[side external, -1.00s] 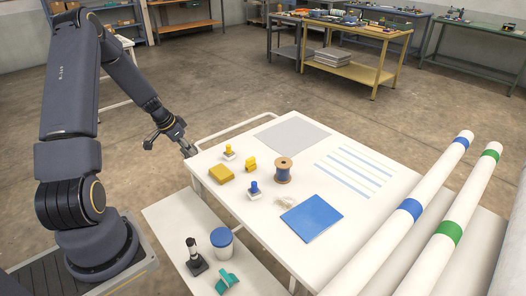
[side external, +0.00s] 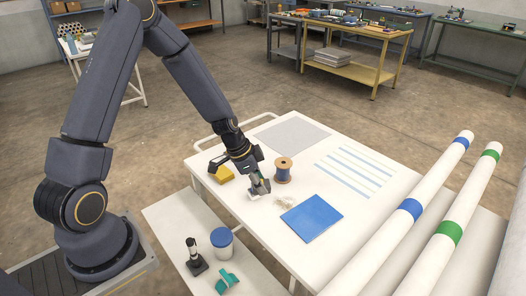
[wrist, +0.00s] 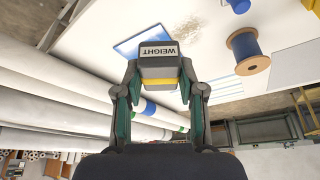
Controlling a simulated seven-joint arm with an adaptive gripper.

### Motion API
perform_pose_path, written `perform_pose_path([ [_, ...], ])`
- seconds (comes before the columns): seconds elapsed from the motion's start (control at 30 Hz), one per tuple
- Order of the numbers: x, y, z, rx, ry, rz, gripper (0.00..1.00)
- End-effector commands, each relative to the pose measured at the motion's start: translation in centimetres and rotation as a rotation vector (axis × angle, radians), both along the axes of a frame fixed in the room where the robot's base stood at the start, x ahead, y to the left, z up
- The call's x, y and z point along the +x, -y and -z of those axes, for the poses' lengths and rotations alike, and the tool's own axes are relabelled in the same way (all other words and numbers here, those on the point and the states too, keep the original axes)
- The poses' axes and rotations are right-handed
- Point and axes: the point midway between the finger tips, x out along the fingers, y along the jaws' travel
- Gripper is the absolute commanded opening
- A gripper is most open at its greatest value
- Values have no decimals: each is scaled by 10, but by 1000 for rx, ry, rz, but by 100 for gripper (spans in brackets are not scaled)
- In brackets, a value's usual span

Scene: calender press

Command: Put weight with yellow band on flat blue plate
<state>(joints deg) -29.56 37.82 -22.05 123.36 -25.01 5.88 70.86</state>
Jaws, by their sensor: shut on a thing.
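The weight with the yellow band (wrist: 158,62) is a grey block marked WEIGHT, seen in the wrist view. My gripper (wrist: 158,82) is shut on it, one finger on each side. In the side view my gripper (side external: 260,188) is over the table, left of the flat blue plate (side external: 311,218) and apart from it. The plate lies bare on the table in the side view. In the wrist view the plate (wrist: 127,47) shows partly behind the weight. The gripper largely hides the weight in the side view.
A thread spool (side external: 283,170) stands close right of my gripper. A yellow block (side external: 224,174) lies to the left. Long white rolls (side external: 400,215) with blue and green bands lie at the right. A lower shelf holds a blue-lidded jar (side external: 221,241).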

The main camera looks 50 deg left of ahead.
Motion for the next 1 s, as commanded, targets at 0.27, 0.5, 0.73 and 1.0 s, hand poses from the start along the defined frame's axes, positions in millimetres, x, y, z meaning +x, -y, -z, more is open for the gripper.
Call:
perform_pose_path([
  [0.27,-6,79,-5,-3,9,200,0],
  [0.5,27,92,11,-3,9,220,0],
  [0.73,88,99,38,-1,10,221,0],
  [1.0,122,102,83,-4,8,216,0],
])
